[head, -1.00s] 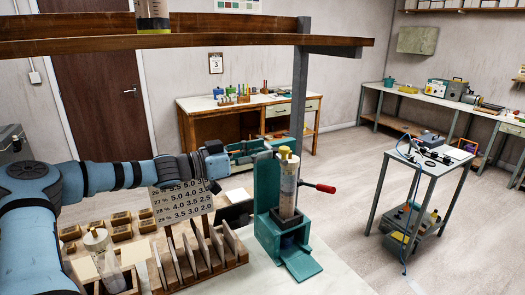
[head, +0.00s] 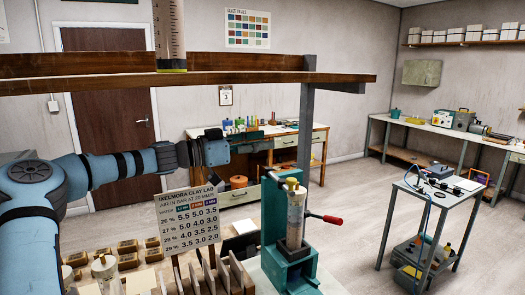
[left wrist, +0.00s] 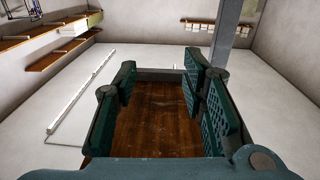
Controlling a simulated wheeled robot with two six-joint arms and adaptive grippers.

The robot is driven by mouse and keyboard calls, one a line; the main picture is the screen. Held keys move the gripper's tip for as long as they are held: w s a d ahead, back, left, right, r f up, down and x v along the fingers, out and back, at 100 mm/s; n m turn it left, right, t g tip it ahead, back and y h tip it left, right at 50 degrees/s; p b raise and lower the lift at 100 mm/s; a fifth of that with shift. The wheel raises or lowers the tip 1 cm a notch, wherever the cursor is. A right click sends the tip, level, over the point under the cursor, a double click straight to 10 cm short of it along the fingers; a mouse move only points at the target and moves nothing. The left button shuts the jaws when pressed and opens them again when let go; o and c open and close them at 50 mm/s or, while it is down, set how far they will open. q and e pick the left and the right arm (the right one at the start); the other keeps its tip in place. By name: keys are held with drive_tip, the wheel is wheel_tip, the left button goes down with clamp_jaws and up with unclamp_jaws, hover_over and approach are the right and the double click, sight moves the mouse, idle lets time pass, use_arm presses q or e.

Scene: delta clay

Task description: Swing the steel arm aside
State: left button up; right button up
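A teal press (head: 277,225) stands on the bench, with a clear cylinder with a brass-coloured cap (head: 294,205) upright in it. A thin steel arm with a red grip (head: 333,219) sticks out from the press to the right. I cannot tell how its inner end joins the press. My left gripper (head: 270,142) is above and behind the press in the picture, apart from the steel arm. In the left wrist view its two teal fingers (left wrist: 160,85) are spread, with nothing held between them. My right gripper is not in view.
A wooden shelf (head: 230,82) on a grey post (head: 305,130) crosses above, with a graduated cylinder (head: 170,35) on it. A number card (head: 189,218) and wooden rack (head: 225,275) stand left of the press. A small side table (head: 450,195) stands right, with free floor between.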

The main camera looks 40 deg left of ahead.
use_arm(q)
drive_tip(key=s+d+f+m+h+b, duration=0.1)
drive_tip(key=s+d+m+h+b, duration=0.1)
drive_tip(key=s+d+m+b, duration=0.4)
drive_tip(key=s+d+f+m+h+b, duration=0.25)
drive_tip(key=s+m+b, duration=0.25)
drive_tip(key=m+b, duration=0.6)
use_arm(e)
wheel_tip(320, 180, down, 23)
drive_tip(key=b, duration=0.5)
use_arm(q)
drive_tip(key=m+y+p, duration=0.2)
drive_tip(key=m+y, duration=0.5)
drive_tip(key=m, duration=1.1)
approach(291, 179)
drive_tip(key=shift+n+t+y, duration=0.25)
drive_tip(key=shift+n+t, duration=0.05)
drive_tip(key=p+x, duration=0.9)
drive_tip(key=p, duration=1.2)
drive_tip(key=shift+w+d, duration=0.2)
drive_tip(key=shift+w+d+f, duration=0.1)
drive_tip(key=shift+w+f, duration=0.05)
drive_tip(key=shift+w, duration=0.1)
drive_tip(key=shift+f, duration=0.15)
clamp_jaws()
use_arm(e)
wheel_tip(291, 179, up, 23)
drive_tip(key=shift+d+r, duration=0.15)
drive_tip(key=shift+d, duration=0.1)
